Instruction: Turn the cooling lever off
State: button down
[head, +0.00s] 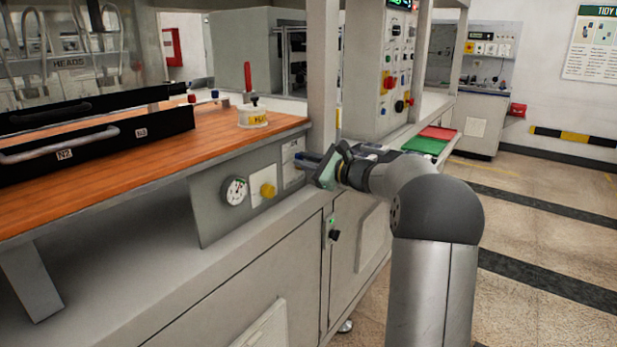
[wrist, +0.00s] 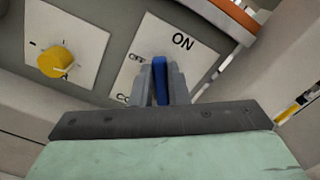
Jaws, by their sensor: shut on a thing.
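The cooling lever (wrist: 160,78) is blue and shows in the wrist view between the two grey fingers of my gripper (wrist: 161,88). My gripper is shut on it. Behind it is a white label plate (wrist: 183,45) with ON at the upper right and OFF to the left, partly covered by the fingers. More lettering low on the plate is mostly hidden. In the head view my gripper (head: 311,160) reaches the right end of the grey panel (head: 213,205) under the bench edge; the lever's exact angle is hard to tell there.
A yellow knob (head: 267,190) sits left of the lever, and also shows in the wrist view (wrist: 56,62). A round gauge (head: 235,191) is further left. The orange bench top (head: 150,150) overhangs the panel. A grey post (head: 322,80) rises just behind my gripper.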

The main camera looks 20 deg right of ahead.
jog(key=n+b, duration=0.1)
jog(key=f+n+b, duration=0.1)
jog(key=b, duration=0.1)
jog(key=n+b, duration=0.1)
jog(key=shift+s+a+f+b, duration=0.25)
jog(key=shift+a+f+b, duration=0.05)
jog(key=shift+f+b, duration=0.1)
jog(key=n+b, duration=0.1)
jog(key=b, duration=0.1)
jog(key=n+b, duration=0.1)
jog(key=b, duration=0.1)
jog(key=f+n+b, duration=0.1)
jog(key=b, duration=0.1)
jog(key=shift+s+a, duration=0.15)
jog(key=shift+a, duration=0.15)
jog(key=n+b, duration=0.4)
jog(key=b, duration=0.1)
jog(key=shift+s+a+f, duration=0.1)
jog(key=shift+f, duration=0.25)
jog(key=shift+n+b, duration=0.5)
jog(key=shift+b, duration=0.25)
jog(key=c, duration=1.4)
grip_release()
